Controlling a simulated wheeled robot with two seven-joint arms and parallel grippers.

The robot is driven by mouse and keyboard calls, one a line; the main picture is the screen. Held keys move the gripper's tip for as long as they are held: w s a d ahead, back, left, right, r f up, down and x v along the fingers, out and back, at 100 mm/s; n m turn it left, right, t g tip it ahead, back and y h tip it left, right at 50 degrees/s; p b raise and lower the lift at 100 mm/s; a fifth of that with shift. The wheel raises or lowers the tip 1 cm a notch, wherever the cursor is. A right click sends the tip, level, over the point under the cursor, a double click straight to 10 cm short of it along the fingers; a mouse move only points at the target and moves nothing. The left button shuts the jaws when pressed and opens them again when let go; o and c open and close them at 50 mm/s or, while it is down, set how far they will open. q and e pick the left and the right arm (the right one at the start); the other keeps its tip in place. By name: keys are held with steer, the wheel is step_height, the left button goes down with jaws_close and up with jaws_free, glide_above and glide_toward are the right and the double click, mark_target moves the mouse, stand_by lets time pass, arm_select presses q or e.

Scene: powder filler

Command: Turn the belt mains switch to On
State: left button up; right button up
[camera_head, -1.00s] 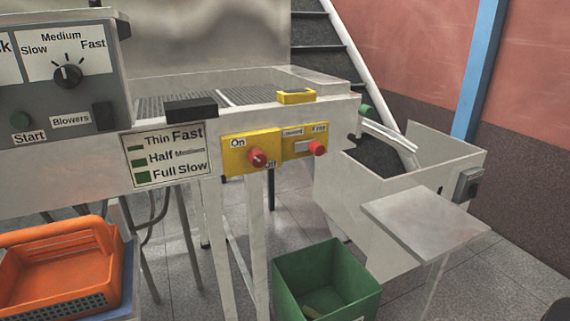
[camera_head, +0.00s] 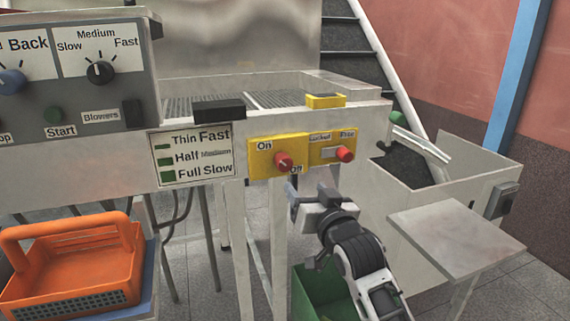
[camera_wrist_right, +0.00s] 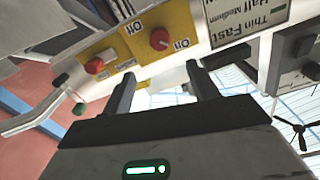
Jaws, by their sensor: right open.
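The belt mains switch is a red round knob (camera_head: 283,160) on a yellow plate (camera_head: 262,158) marked On at upper left and Off at lower right. It is on the machine's front rail, and its mark seems to point toward Off. It also shows in the right wrist view, where the red knob (camera_wrist_right: 159,39) is above and between the fingers. My right gripper (camera_head: 305,187) is open and empty, just below and slightly right of the switch, apart from it. In the wrist view its two dark fingers (camera_wrist_right: 163,90) are spread. My left gripper is not in view.
A second yellow plate with a red knob (camera_head: 345,154), marked Locked and Free, sits just right. A grey control box (camera_head: 70,75) is at left. An orange basket (camera_head: 75,265) and a green bin (camera_head: 315,290) are below. A metal shelf (camera_head: 455,235) juts out right.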

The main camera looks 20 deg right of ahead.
mark_target(286, 164)
steer(key=w, duration=1.4)
steer(key=shift+w+a, duration=0.3)
steer(key=shift+w, duration=0.1)
steer(key=c, duration=1)
